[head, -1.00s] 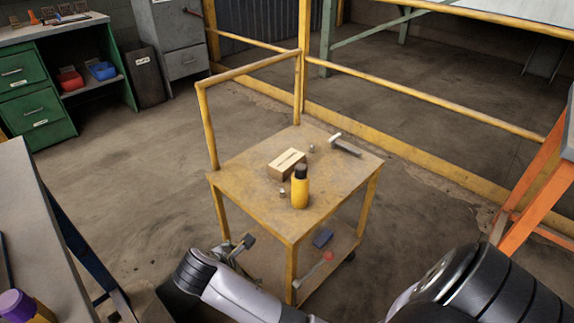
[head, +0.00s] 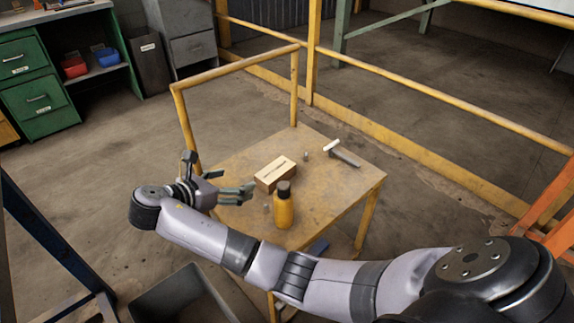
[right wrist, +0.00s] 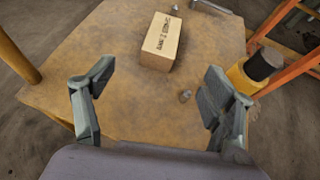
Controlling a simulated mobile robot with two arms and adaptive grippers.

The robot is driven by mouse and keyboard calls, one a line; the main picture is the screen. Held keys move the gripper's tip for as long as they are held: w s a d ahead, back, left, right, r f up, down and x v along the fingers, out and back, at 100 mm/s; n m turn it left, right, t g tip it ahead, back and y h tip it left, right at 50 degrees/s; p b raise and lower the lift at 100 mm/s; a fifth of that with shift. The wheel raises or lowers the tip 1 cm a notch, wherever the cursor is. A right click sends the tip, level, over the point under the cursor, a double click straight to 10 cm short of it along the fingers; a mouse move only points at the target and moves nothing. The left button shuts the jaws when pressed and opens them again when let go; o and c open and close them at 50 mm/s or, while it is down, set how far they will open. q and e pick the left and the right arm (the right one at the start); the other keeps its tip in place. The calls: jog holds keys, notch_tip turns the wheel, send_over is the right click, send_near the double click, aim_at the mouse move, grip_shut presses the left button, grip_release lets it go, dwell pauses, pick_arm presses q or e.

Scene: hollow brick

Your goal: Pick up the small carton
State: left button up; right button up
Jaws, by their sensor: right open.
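The small carton (head: 275,174) is a tan box with dark lettering on its top, lying on the yellow cart top (head: 325,202). My left gripper is not seen.
A yellow bottle with a dark cap (head: 284,208) stands close in front of the carton. A small metal piece (right wrist: 185,96) lies near the right finger. A hammer (head: 342,153) lies behind right. The cart's yellow handle rail (head: 240,66) rises at the left and back.

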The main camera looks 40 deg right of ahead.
jog(key=d, duration=0.2)
jog(key=b, duration=0.3)
send_near(275, 169)
jog(key=x, duration=0.4)
jog(key=shift+w+f, duration=0.2)
jog(key=shift+w, duration=0.1)
jog(key=shift+w+d+f, duration=0.1)
jog(key=shift+d+f, duration=0.1)
jog(key=shift+d, duration=0.35)
jog(key=x, duration=0.1)
jog(key=b+x, duration=0.1)
jog(key=x, duration=0.1)
jog(key=b+x, duration=0.1)
jog(key=shift+d+f, duration=0.15)
jog(key=shift+d, duration=0.25)
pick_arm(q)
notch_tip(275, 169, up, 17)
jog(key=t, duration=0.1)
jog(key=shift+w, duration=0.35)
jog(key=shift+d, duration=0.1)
pick_arm(e)
jog(key=shift+c, duration=0.6)
jog(key=shift+s, duration=0.25)
jog(key=c, duration=1.5)
